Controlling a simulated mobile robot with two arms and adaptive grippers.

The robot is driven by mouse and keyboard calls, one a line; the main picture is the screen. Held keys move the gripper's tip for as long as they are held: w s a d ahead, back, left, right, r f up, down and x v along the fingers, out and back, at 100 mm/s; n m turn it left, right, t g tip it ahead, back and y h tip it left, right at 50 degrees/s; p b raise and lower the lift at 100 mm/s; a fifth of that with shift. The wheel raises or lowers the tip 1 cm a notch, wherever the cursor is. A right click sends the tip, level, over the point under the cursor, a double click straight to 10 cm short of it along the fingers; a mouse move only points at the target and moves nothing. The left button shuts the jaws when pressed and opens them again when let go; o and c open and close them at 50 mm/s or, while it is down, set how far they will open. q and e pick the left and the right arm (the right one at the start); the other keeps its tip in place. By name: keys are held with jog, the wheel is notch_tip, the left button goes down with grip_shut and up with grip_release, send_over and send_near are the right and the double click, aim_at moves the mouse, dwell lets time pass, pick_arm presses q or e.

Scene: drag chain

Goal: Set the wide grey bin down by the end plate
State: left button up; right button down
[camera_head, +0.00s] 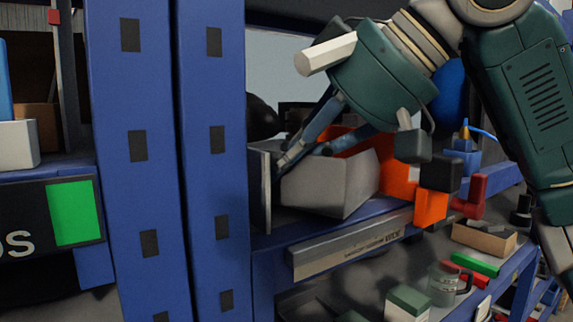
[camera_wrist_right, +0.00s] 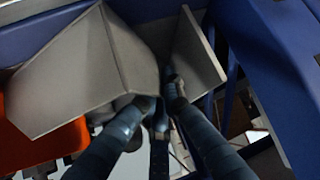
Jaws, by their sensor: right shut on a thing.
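The wide grey bin (camera_head: 345,182) is on or just above the blue shelf, close to the right of the upright grey end plate (camera_head: 266,190). I cannot tell whether its base rests on the shelf. My right gripper (camera_head: 287,160) reaches down from the upper right and is shut on the bin's side nearest the plate. In the right wrist view the bin (camera_wrist_right: 70,72) is at left and the end plate (camera_wrist_right: 200,48) at right, with a narrow gap. The gripper (camera_wrist_right: 163,84) shows between them; its exact contact is partly hidden. My left gripper is not in view.
An orange bin (camera_head: 398,172) stands right beside the grey bin. Blue posts (camera_head: 215,160) rise at left, beside the end plate. A label rail (camera_head: 350,245) runs along the shelf front. A lower shelf holds a glass jug (camera_head: 443,285) and several boxes.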

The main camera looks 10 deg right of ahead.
jog(key=shift+d+f+b, duration=0.1)
jog(key=shift+f+b, duration=0.3)
jog(key=shift+f, duration=0.1)
dwell(0.3)
jog(key=c, duration=1.8)
grip_release()
jog(key=shift+c, duration=0.2)
jog(key=v, duration=1.2)
